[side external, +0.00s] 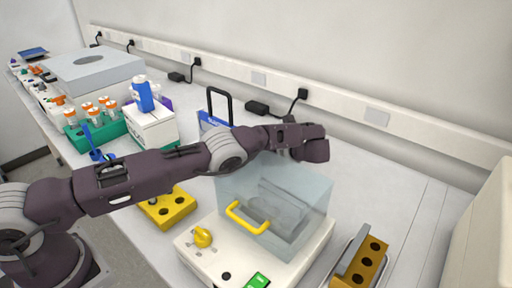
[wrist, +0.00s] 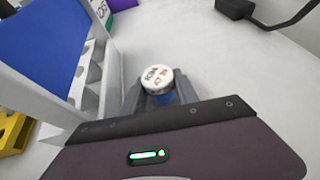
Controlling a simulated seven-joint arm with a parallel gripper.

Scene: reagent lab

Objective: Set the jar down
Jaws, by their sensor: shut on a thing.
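The jar (wrist: 157,76) has a white lid with dark and red marks and a blue body. It sits between the grey fingers of my gripper (wrist: 160,92) in the wrist view, and the gripper is shut on it. The lid faces the camera. The bench's pale surface shows beyond it, but I cannot tell if the jar touches the bench. In the side view the jar and my fingertips are hidden behind my arm and the clear-covered device (side external: 275,205).
A blue panel with a white frame (wrist: 68,38) stands close left of the jar. Bench right of the jar is clear.

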